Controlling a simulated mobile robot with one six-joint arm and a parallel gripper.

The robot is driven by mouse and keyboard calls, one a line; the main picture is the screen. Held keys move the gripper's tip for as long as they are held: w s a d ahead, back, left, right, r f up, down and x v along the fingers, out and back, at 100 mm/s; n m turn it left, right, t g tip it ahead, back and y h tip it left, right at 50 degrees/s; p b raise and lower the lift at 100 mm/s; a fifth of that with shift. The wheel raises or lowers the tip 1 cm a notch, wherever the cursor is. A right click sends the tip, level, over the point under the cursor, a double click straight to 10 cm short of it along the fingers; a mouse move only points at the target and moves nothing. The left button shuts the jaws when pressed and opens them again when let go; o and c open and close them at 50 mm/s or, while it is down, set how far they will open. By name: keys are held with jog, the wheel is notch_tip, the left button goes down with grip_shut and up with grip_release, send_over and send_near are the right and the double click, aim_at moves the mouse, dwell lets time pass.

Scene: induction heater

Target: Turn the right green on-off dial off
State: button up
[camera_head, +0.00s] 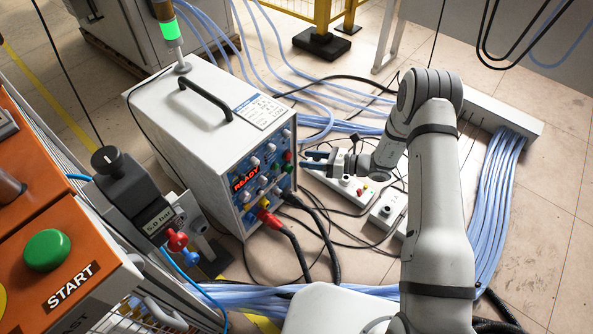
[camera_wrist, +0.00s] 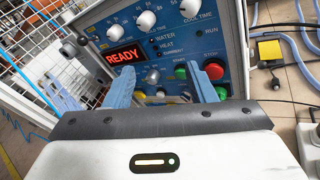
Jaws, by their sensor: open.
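The heater's blue control panel (camera_wrist: 120,40) faces my gripper and carries dials, buttons and a red READY display (camera_wrist: 123,57). A green round control (camera_wrist: 180,72) shows between my fingers, near the right one. Another green control (camera_wrist: 221,93) lies low on the right, partly hidden by my right finger. I cannot tell which is the right on-off dial, nor its setting. My gripper (camera_wrist: 160,70) is open, its blue fingers apart, with nothing visibly held. In the head view my gripper (camera_head: 308,160) is just right of the panel (camera_head: 262,175); contact cannot be told.
A red button (camera_wrist: 214,70) sits beside the right finger. White knobs (camera_wrist: 146,20) are above. Red and black cables (camera_head: 285,238) leave the panel's lower part. White power strips (camera_head: 345,188) and blue hoses (camera_head: 500,180) lie on the floor. An orange START console (camera_head: 60,230) stands left.

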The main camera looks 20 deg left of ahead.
aim_at(289, 169)
notch_tip(289, 169, down, 16)
jog(key=w+m+t+p, duration=0.1)
jog(key=m+t+p, duration=0.1)
jog(key=m+t, duration=0.7)
jog(key=w+a+m+g+b, duration=0.1)
jog(key=w+a+b, duration=0.1)
jog(key=a, duration=0.4)
jog(key=shift+w+a+r+b, duration=0.15)
jog(key=shift+w+a+b, duration=0.2)
jog(key=shift+w, duration=0.35)
jog(key=shift+c, duration=0.3)
